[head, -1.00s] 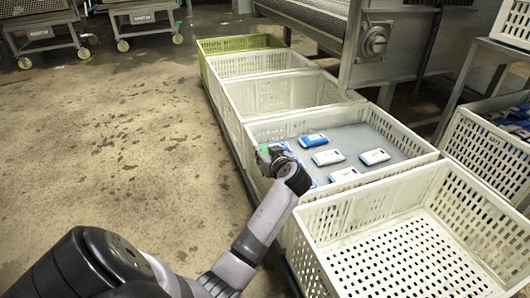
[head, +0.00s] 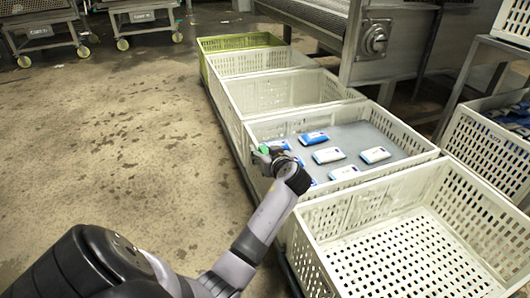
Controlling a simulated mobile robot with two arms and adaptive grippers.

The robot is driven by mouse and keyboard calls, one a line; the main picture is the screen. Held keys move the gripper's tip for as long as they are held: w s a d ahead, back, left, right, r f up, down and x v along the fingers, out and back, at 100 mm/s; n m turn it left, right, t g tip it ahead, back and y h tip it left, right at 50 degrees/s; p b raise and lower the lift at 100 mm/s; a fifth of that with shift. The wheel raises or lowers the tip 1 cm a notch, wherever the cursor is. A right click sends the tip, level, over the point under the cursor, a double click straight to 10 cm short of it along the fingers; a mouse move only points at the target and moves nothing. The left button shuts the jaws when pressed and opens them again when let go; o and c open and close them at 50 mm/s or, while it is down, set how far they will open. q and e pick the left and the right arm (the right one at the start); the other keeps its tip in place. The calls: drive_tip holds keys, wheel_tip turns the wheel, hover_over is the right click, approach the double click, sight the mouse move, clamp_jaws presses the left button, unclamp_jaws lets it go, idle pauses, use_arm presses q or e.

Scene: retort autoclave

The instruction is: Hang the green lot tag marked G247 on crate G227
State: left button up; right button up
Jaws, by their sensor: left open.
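My left gripper (head: 262,156) is at the near left corner area of a white crate (head: 412,161), over its left wall. It is open. A small green piece (head: 264,149), which looks like the lot tag, shows right at the fingertips. Its marking is too small to read, and I cannot tell whether it hangs on the rim or still touches a finger. This crate holds several blue and white packs (head: 328,155) on a grey sheet. No number G227 is readable on it, as my arm hides part of its left wall. My right gripper is not in view.
An empty white crate (head: 468,188) stands in front. Empty white crates (head: 290,92) and a green crate (head: 238,42) continue the row behind. A metal machine frame (head: 372,72) and a rack with a crate (head: 487,152) stand to the right. The floor at left is clear.

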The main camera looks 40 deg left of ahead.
use_arm(q)
drive_tip(key=shift+s+d+r, duration=0.1)
drive_tip(key=shift+s+d, duration=0.05)
drive_tip(key=shift+d, duration=0.2)
drive_tip(key=v, duration=1.1)
drive_tip(key=shift+s+r, duration=0.1)
